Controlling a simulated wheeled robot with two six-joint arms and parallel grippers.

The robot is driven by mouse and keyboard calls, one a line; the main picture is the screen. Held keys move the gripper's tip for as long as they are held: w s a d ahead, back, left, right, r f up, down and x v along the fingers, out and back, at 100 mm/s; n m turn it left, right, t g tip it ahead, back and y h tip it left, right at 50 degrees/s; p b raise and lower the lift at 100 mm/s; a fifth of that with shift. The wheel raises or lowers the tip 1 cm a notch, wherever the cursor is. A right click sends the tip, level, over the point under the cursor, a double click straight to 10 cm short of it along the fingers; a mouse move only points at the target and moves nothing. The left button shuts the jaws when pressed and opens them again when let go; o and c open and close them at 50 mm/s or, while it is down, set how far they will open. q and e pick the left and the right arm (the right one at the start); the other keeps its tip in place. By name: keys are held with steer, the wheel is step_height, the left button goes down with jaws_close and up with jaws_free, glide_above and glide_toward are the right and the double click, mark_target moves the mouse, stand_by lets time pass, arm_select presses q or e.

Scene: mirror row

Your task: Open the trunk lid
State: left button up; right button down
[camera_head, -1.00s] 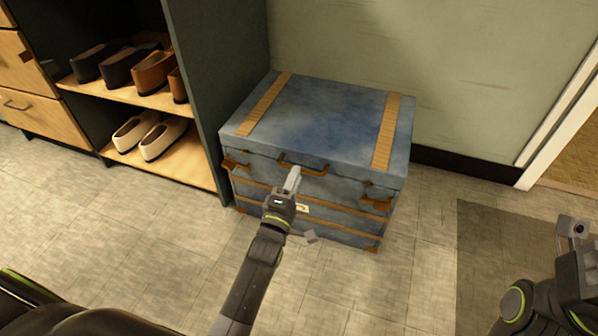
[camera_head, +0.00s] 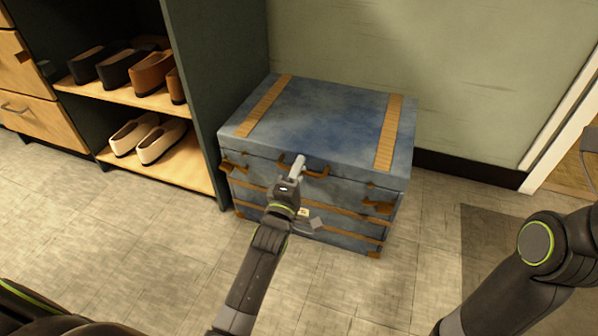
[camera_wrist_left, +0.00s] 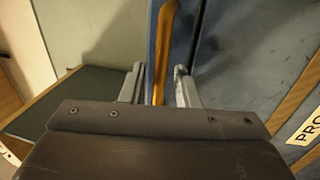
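The blue trunk (camera_head: 340,195) with tan straps stands against the wall. Its lid (camera_head: 325,115) is down. A brown handle (camera_head: 318,173) sits at the middle of the lid's front edge. My left gripper (camera_head: 299,161) is at this handle, covering its left part in the head view. In the left wrist view the handle (camera_wrist_left: 162,50) runs between the two fingers of my left gripper (camera_wrist_left: 158,75), which are apart, with a gap showing on each side of it. My right arm shows at the lower right of the head view; its gripper is outside the picture.
A dark shelf unit (camera_head: 215,90) with several shoes stands close to the trunk's left side. The wall (camera_head: 430,70) is right behind the trunk. A grey mat (camera_head: 490,250) lies on the floor to the right. The floor in front is clear.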

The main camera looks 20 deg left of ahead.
stand_by(0.3)
arm_select(q)
jaws_close()
steer(key=shift+r+p, duration=0.25)
steer(key=shift+p, duration=0.05)
